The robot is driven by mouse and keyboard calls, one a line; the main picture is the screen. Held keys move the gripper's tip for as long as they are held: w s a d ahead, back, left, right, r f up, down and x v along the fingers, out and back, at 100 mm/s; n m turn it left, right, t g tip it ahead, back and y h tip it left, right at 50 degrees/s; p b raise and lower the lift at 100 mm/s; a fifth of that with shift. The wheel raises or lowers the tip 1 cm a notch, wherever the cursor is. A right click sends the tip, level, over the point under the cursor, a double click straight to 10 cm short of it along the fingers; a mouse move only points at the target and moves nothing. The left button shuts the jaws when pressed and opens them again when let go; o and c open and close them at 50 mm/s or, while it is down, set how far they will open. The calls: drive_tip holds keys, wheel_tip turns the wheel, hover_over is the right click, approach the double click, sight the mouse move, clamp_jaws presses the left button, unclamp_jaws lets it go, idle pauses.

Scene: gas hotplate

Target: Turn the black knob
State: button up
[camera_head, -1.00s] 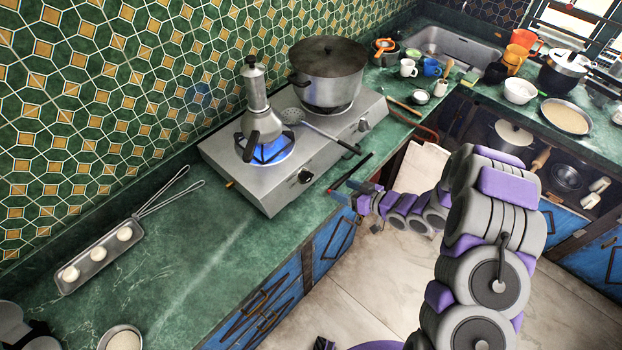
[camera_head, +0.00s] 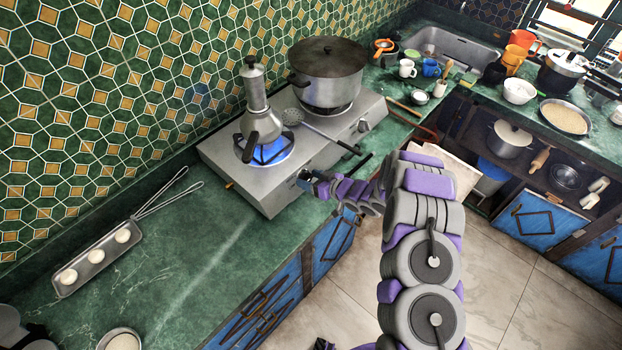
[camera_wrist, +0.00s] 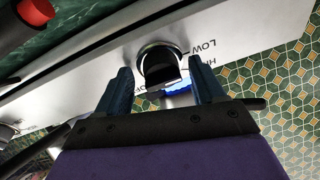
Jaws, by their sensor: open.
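The black knob (camera_wrist: 160,65) is on the hotplate's metal front panel, with the word LOW printed beside it in the wrist view. My gripper (camera_wrist: 161,72) is open, with one dark finger on each side of the knob. Whether the fingers touch it, I cannot tell. In the head view my gripper (camera_head: 306,181) is at the front of the silver hotplate (camera_head: 230,165), below the left burner, and covers most of this knob. A second knob (camera_head: 364,125) is farther right on the hotplate. A blue flame (camera_head: 275,152) burns at the left burner.
A moka pot (camera_head: 256,95) stands on the left burner and a large lidded pot (camera_head: 328,80) on the right one. A skimmer (camera_head: 330,138) lies between them, its handle reaching the front edge. The green counter (camera_head: 190,240) left of the hotplate has clear room.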

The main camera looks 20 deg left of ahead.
drive_tip(key=shift+a, duration=0.15)
drive_tip(key=c, duration=1)
drive_tip(key=shift+m, duration=0.3)
drive_tip(key=m+t+p, duration=0.1)
drive_tip(key=m+p, duration=0.1)
drive_tip(key=m, duration=0.2)
drive_tip(key=shift+r+m, duration=0.1)
drive_tip(key=shift+m, duration=0.3)
drive_tip(key=shift+m+t+h+p, duration=0.4)
drive_tip(key=shift+m+p, duration=0.7)
drive_tip(key=shift+m, duration=1)
